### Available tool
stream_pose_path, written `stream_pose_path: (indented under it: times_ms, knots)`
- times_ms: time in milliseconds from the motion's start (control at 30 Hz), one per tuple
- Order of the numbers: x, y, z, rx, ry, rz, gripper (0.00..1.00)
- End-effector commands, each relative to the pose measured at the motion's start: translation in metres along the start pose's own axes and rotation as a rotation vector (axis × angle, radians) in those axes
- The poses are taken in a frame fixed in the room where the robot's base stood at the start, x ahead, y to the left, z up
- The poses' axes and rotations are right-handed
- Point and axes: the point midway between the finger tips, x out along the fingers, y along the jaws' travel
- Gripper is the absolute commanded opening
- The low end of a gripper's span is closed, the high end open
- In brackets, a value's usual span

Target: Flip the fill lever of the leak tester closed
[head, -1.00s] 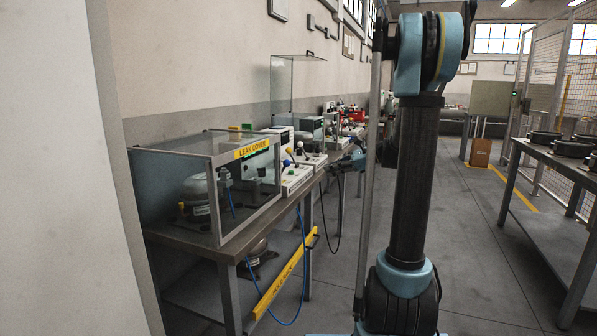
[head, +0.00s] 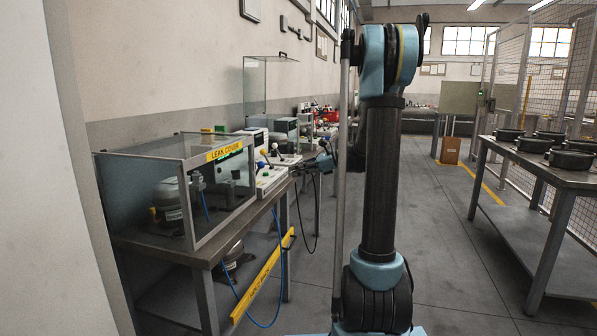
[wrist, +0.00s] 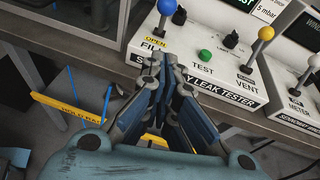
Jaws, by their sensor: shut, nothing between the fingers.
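The leak tester (wrist: 190,77) is a pale box with a sloped, labelled front on the bench. Its fill lever has a blue ball knob (wrist: 166,7) on a short shaft, standing up from the panel beside a yellow OPEN label (wrist: 155,42). My gripper (wrist: 166,68) is shut and empty, its fingertips in front of the panel's lower edge, below the fill lever and apart from the knob. They hide part of the lettering. In the head view the blue knob (head: 263,153) shows small on the tester, with my gripper to its right, partly behind my arm.
A green TEST button (wrist: 205,55) and a yellow-knobbed VENT lever (wrist: 266,33) share the panel. A white-knobbed lever (wrist: 315,61) stands on the neighbouring unit. The clear leak cover (head: 225,154) is left of the tester. A blue hose (head: 274,265) hangs below the bench. The aisle is open.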

Motion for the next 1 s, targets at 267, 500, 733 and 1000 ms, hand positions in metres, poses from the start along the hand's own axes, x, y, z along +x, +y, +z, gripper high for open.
stream_pose_path:
  times_ms: [267,500,733,1000]
  knots:
    - [0.051,0.001,0.0,-0.001,0.0,0.002,0.0]
    - [0.077,0.001,0.018,0.0,0.0,0.001,0.0]
    - [0.086,0.0,0.027,0.0,0.001,0.0,0.0]
    - [0.087,0.0,0.028,0.0,0.0,-0.001,0.0]
